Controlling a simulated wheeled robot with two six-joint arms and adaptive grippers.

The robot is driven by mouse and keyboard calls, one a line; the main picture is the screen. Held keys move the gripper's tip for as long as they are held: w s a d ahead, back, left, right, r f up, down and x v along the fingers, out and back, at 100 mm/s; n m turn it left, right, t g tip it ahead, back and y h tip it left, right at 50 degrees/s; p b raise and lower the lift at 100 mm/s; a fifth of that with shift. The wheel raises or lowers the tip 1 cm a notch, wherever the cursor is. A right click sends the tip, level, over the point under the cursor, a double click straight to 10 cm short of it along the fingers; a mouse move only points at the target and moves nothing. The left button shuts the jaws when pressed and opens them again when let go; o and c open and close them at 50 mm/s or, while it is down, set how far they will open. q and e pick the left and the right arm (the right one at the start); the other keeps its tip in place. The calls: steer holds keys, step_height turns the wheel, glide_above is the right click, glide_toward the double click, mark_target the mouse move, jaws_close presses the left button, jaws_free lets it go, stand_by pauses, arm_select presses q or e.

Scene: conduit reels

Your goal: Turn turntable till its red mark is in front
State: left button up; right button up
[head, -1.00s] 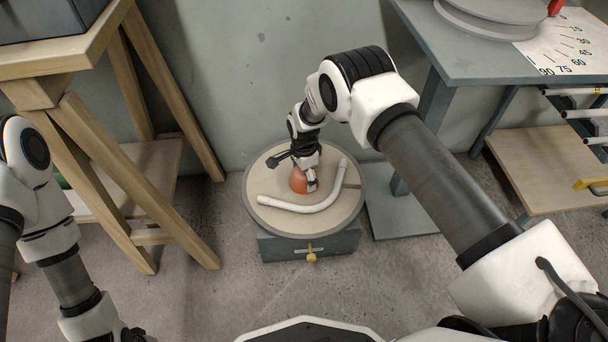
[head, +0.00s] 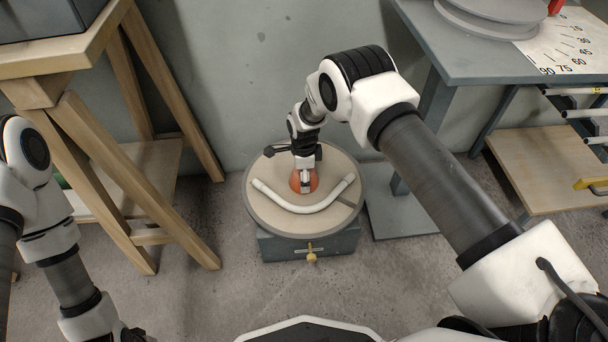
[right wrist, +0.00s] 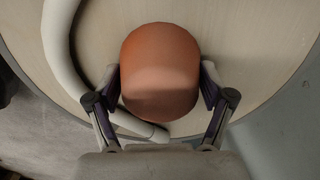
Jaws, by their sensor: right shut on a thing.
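The turntable (head: 275,215) is a round beige disc with a grey rim on a grey base, standing on the floor. An orange-red knob (head: 312,182) rises at its centre; it also shows in the right wrist view (right wrist: 160,75). My right gripper (head: 304,186) reaches down from above and is shut on the knob, a finger on either side in the right wrist view (right wrist: 158,88). A bent white conduit (head: 300,208) lies on the disc in front of the knob. A short dark line shows at the disc's right edge. I cannot make out a red mark. My left gripper is out of view.
A yellow knob (head: 311,257) sits at the front of the base. A wooden stand (head: 150,180) is on the left. A grey table (head: 470,62) with a reel and angle scale (head: 572,45) is at the right. The wall is close behind; floor in front is clear.

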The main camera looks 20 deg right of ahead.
steer(key=shift+s+a+f, duration=0.1)
steer(key=shift+s+f, duration=0.05)
steer(key=shift+s, duration=0.05)
stand_by(0.4)
steer(key=o, duration=1.6)
steer(key=shift+w, duration=0.1)
steer(key=shift+w+r, duration=0.1)
steer(key=shift+r, duration=0.15)
step_height(320, 180, up, 12)
steer(key=shift+f, duration=0.2)
